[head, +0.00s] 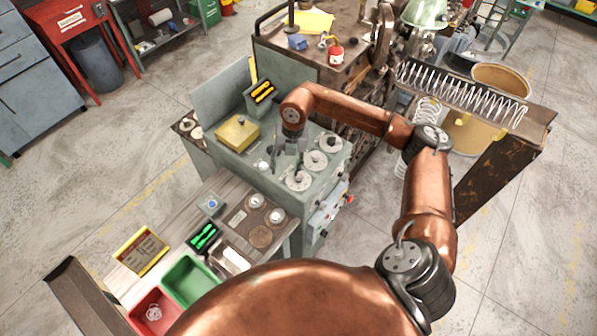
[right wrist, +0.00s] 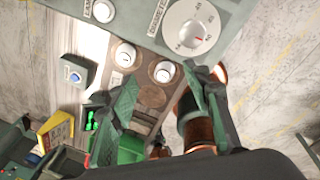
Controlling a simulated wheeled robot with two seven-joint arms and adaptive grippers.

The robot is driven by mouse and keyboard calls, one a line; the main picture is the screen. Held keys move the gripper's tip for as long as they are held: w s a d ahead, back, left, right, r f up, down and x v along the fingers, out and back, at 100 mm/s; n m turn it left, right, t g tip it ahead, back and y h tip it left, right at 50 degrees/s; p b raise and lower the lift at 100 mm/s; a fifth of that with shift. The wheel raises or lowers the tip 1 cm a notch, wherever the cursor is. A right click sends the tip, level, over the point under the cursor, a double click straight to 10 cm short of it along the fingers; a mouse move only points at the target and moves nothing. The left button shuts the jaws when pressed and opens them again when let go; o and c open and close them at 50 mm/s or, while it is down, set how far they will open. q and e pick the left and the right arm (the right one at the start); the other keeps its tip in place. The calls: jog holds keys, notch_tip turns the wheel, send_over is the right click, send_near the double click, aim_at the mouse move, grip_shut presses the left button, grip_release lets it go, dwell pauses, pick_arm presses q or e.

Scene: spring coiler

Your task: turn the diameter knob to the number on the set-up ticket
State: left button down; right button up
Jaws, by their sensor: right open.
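The diameter knob (right wrist: 191,25) is a white-grey round dial with marks around its rim, beside a partly visible DIAMETER label in the right wrist view. It appears to be the front dial (head: 298,181) on the green machine in the head view. My left gripper is out of view.
Two more dials (head: 317,160) (head: 330,142) sit close by the front one. Green (head: 190,279) and red (head: 153,312) trays lie at the front. A long spring (head: 460,92) lies right.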

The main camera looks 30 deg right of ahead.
jog(key=h, duration=0.2)
send_near(299, 177)
jog(key=shift+w+d+f+m, duration=0.25)
jog(key=shift+w+f+m, duration=0.15)
jog(key=shift+w+f, duration=0.35)
jog(key=shift+d+f, duration=0.2)
jog(key=shift+w+a+f+p, duration=0.1)
jog(key=shift+f+p, duration=0.85)
jog(key=shift+f, duration=2.55)
jog(key=c, duration=1.1)
